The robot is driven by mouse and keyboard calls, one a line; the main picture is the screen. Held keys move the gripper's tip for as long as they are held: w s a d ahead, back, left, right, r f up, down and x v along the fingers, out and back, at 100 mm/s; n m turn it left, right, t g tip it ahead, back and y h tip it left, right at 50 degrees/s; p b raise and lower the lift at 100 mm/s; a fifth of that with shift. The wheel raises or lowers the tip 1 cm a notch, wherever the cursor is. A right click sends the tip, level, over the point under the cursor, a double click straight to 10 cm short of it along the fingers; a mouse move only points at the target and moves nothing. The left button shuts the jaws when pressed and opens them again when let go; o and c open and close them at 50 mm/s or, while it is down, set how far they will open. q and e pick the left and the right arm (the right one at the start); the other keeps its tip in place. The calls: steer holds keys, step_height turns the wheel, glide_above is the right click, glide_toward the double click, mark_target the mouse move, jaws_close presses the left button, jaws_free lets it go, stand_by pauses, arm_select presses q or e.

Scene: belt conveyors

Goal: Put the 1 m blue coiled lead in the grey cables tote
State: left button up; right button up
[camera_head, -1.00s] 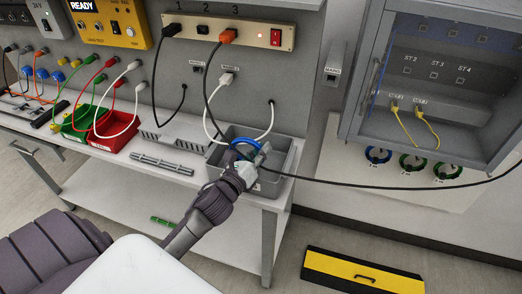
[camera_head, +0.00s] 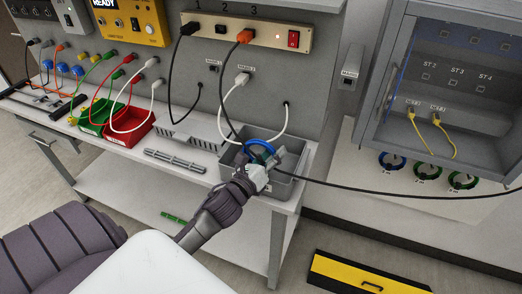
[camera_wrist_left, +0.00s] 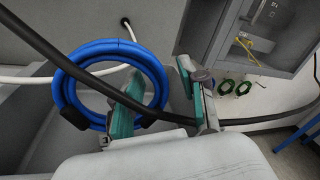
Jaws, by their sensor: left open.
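The blue coiled lead (camera_head: 258,146) stands on edge at the grey cables tote (camera_head: 302,163), within its outline in the head view. My left gripper (camera_head: 268,162) is over the tote with its fingers apart. In the left wrist view, the coil (camera_wrist_left: 72,62) is a round loop with black ties. One teal finger of my left gripper (camera_wrist_left: 160,79) overlaps the loop, and the coil's right edge shows in the gap between the fingers. Whether the coil touches the tote floor is hidden. My right gripper is not in view.
A black cable (camera_head: 400,194) crosses the tote area and runs right. White plugged leads (camera_head: 287,118) hang behind the tote. A red bin (camera_head: 128,138) and a green bin (camera_head: 92,125) stand left on the bench. An open cabinet (camera_head: 440,90) is at right, with coils hanging below it.

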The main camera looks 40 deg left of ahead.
arm_select(q)
steer(key=s+b, duration=0.2)
steer(key=s, duration=0.9)
steer(key=shift+s+b, duration=0.15)
steer(key=shift+b, duration=0.15)
